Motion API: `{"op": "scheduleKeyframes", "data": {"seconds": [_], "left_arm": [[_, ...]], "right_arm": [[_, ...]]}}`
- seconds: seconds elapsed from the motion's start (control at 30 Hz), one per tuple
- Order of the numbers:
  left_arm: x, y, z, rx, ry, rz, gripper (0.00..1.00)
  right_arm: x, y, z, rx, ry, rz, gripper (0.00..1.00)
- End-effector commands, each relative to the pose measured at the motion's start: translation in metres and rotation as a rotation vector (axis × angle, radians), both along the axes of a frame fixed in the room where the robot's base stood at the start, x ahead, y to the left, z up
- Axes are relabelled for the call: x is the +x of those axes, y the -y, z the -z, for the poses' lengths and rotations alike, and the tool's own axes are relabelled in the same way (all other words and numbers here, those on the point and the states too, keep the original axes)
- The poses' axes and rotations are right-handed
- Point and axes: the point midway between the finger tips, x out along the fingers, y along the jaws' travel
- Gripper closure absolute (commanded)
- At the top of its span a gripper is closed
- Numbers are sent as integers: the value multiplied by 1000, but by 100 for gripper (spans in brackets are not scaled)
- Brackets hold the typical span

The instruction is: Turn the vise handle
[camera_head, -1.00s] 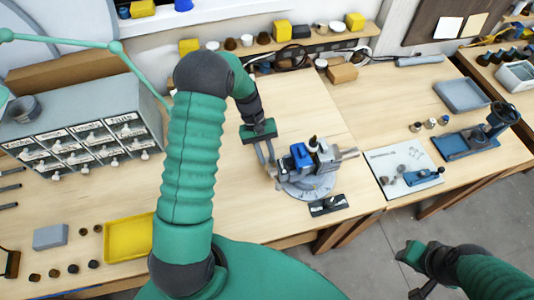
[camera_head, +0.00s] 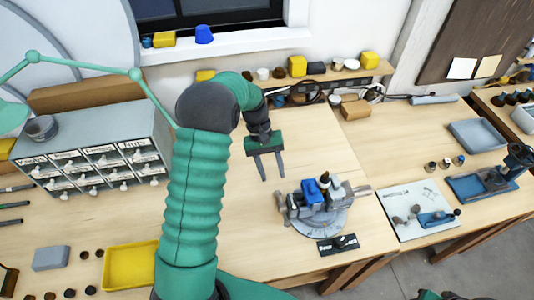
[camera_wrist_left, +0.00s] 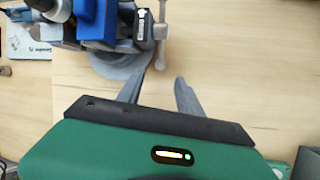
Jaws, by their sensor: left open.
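The vise (camera_head: 330,211) stands on a round grey base on the wooden bench, with a blue block (camera_head: 312,191) in its upper part. The vise handle (camera_head: 281,207) is a thin grey bar on the vise's left side. It also shows in the left wrist view (camera_wrist_left: 160,32), upright in the picture at the top centre. My left gripper (camera_head: 272,178) is open and empty, behind and slightly left of the handle, apart from it. Its two fingers (camera_wrist_left: 162,72) point toward the vise in the wrist view. Only a dark bit of my right arm shows at the bottom edge; its jaws cannot be made out.
A drawer cabinet (camera_head: 97,135) and a yellow tray (camera_head: 131,266) stand to the left. A black labelled plate (camera_head: 338,245) lies in front of the vise, and a white board (camera_head: 402,197) with parts lies to its right.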

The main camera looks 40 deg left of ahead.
Motion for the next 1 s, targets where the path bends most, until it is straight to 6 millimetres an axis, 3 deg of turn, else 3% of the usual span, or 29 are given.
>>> {"op": "scheduleKeyframes", "data": {"seconds": [0.2, 0.4, 1.0], "left_arm": [[10, -26, -53, 2, 3, -1, 57], [13, -37, -81, -1, -1, -1, 57], [13, -38, -85, -1, -2, 0, 57]], "right_arm": [[0, 0, 11, 0, 0, 0, 64], [0, 0, 13, 0, 0, 0, 64], [0, 0, 13, 0, 0, 0, 64]]}}
